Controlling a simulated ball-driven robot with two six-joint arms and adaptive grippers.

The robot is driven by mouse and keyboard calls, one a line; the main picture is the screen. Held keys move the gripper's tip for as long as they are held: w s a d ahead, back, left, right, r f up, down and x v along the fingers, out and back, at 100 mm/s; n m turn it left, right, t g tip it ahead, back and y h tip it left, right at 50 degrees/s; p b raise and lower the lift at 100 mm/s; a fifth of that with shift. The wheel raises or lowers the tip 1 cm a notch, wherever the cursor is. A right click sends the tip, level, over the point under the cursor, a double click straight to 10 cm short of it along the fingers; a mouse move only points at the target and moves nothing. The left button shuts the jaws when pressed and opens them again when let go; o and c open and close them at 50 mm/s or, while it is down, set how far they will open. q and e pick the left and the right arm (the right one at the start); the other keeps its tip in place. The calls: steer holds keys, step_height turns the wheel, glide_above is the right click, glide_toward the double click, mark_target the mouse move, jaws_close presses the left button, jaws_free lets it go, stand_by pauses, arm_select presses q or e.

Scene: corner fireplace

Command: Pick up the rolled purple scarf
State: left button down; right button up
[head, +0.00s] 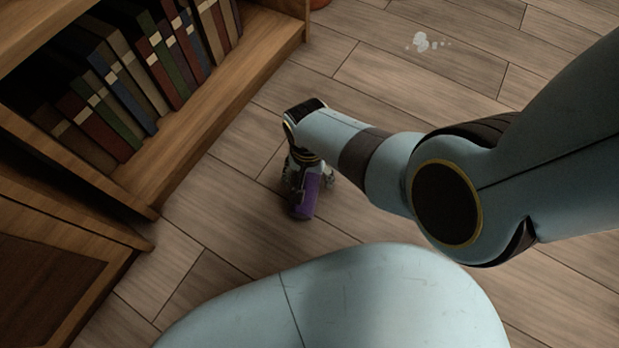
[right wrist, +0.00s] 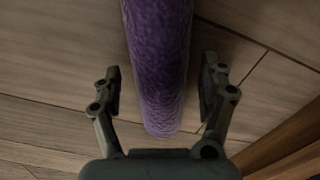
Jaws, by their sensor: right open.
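The rolled purple scarf (head: 307,196) lies on the wood floor in the head view, partly hidden by my right gripper (head: 311,181). In the right wrist view the scarf (right wrist: 160,65) is a long textured purple roll that runs from the top edge down between the fingers. My right gripper (right wrist: 160,88) is open, with one finger on each side of the scarf. Gaps show between the scarf and both fingers. My left gripper is not in view.
A wooden bookshelf (head: 190,135) with several books (head: 130,80) stands at the left, close to my right gripper. A pale spill or splotch (head: 422,42) marks the floor at the top. Bare floor (head: 230,185) surrounds the scarf.

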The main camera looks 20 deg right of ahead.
steer(key=c, duration=1.3)
steer(key=shift+r, duration=0.1)
